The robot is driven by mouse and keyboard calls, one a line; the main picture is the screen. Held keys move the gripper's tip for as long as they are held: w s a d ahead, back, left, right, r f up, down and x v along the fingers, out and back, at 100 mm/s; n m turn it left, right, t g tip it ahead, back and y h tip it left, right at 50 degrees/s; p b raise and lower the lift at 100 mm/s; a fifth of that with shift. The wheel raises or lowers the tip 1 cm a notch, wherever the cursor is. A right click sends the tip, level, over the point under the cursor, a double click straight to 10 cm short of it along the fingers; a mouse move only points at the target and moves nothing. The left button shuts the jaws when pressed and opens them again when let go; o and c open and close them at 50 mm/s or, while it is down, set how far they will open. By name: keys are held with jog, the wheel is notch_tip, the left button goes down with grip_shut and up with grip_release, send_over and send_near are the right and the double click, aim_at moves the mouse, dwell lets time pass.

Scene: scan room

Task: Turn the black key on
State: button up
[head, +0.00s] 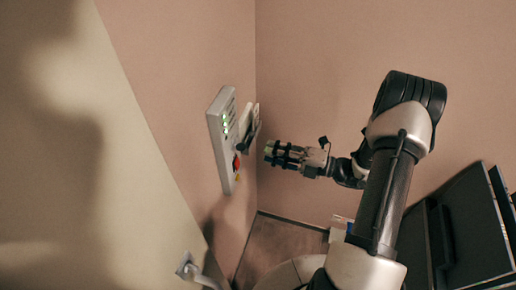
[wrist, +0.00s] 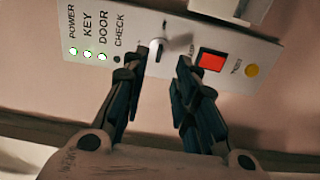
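The grey control panel (head: 215,155) is fixed to the pink wall in the head view, and it fills the upper part of the wrist view (wrist: 140,20). A pale round key switch with a small dark part (wrist: 157,48) sits on the panel between the CHECK light and the red button. I cannot clearly tell which way the key points. My gripper (wrist: 161,62) is open, with its two dark fingers below and to either side of the switch. In the head view my gripper (head: 270,153) is to the right of the panel, apart from it, with nothing visible in it.
A red square button (wrist: 212,61) and a yellow round button (wrist: 252,70) lie right of the switch. The POWER, KEY and DOOR lights (wrist: 87,54) glow green; CHECK (wrist: 116,59) is dark. A pale holder (head: 252,115) is beside the panel. A door handle (head: 188,268) is lower left.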

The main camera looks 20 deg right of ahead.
jog(key=v, duration=0.3)
jog(key=shift+a, duration=0.2)
dwell(0.3)
jog(key=s+a+r+n+g+h+b, duration=0.1)
jog(key=s+a+n+g+h+b, duration=0.1)
jog(key=s+a+n+g+b, duration=0.6)
jog(key=s+a+r+n+g+h+b, duration=0.25)
jog(key=a+n, duration=0.25)
jog(key=n, duration=0.7)
jog(key=s+d+f+n+t+h+b, duration=0.1)
jog(key=s+n+h+b, duration=0.4)
jog(key=n, duration=0.6)
jog(key=s+d+f+n+t+h+b, duration=0.2)
jog(key=s+n+h+b, duration=0.3)
jog(key=n, duration=0.7)
jog(key=shift+s+f+t+b, duration=0.4)
jog(key=shift+f+t+b, duration=0.1)
jog(key=shift+f+t, duration=0.3)
